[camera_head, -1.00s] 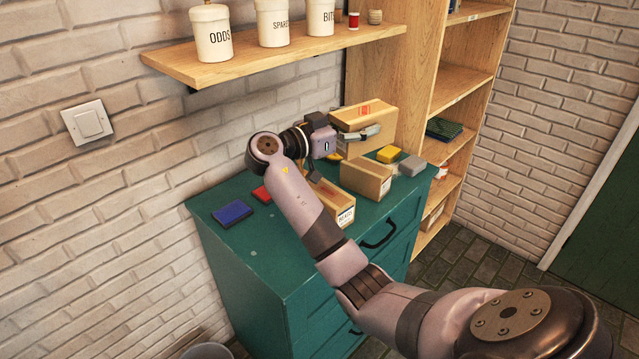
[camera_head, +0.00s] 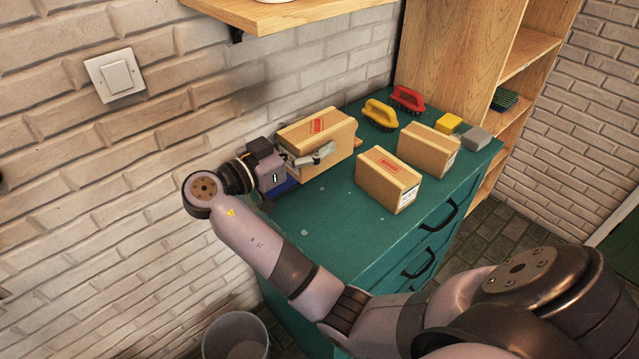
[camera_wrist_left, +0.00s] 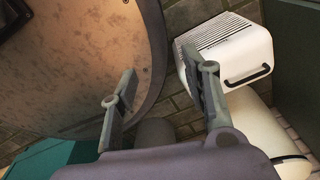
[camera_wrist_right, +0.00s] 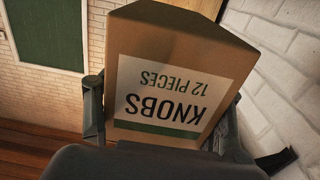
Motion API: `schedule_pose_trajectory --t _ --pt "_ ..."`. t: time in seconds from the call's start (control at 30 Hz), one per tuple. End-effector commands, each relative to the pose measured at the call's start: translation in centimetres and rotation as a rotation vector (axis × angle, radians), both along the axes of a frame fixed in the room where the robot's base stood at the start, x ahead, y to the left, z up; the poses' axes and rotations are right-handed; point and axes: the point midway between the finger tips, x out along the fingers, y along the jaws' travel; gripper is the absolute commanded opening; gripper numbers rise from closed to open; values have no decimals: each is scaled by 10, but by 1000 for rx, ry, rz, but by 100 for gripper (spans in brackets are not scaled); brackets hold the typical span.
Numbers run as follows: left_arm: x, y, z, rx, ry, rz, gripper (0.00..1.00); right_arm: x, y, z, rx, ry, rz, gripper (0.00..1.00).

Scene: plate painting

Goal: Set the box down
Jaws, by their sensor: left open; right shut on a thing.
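My right gripper (camera_head: 303,157) is shut on a cardboard box (camera_head: 318,133) with a red mark on top. It holds the box over the back left of the teal cabinet top (camera_head: 330,215), near the brick wall. I cannot tell whether the box touches the top. In the right wrist view the box (camera_wrist_right: 165,60) sits between the fingers, its label reading "KNOBS 12 PIECES" upside down. My left gripper (camera_wrist_left: 160,88) is open and empty in the left wrist view, away from the cabinet top; the head view does not show it.
Two other cardboard boxes (camera_head: 388,180) (camera_head: 428,150) stand to the right. Behind them are a yellow brush (camera_head: 380,113), a red brush (camera_head: 408,98), a yellow block (camera_head: 449,123) and a grey block (camera_head: 476,138). A blue item (camera_head: 284,187) lies under my gripper. A wooden shelf (camera_head: 300,14) overhangs the wall.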

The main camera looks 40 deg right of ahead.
Motion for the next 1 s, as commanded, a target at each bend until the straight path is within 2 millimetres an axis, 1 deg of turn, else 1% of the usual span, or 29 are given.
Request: schedule_pose_trajectory --t 0.03,0.1,0.17,0.2,0.3,0.4,0.5,0.57,0.8,0.87,1.0 --pt "-5 0 -15 1 7 0 43 0 0 -20 -4 0 0 16" --pt "-7 0 -24 1 9 0 43 0 0 -39 -4 0 -1 16" --pt "-5 0 -31 0 6 0 43 0 0 -53 -3 0 -1 16" --pt "-2 0 -35 0 1 0 43 0 0 -62 -3 -1 -1 16" --pt "12 -1 -42 -2 -18 0 43 0 0 -78 -3 -2 0 16" --pt "27 -2 -45 -5 -41 -1 43 0 0 -86 -3 -3 0 16" --pt "32 -2 -45 -5 -49 -1 43 0 0 -90 -3 -4 0 16" --pt "31 -2 -48 -5 -47 -1 43 0 0 -95 -3 -3 0 16" --pt "17 -1 -70 -3 -27 -1 43 0 -1 -130 -2 -2 -1 16" --pt "14 -1 -71 -2 -21 -1 43 0 -1 -133 -2 -3 -1 16" --pt "12 -1 -69 -2 -19 -1 43 1 0 -131 -1 -3 -1 16"
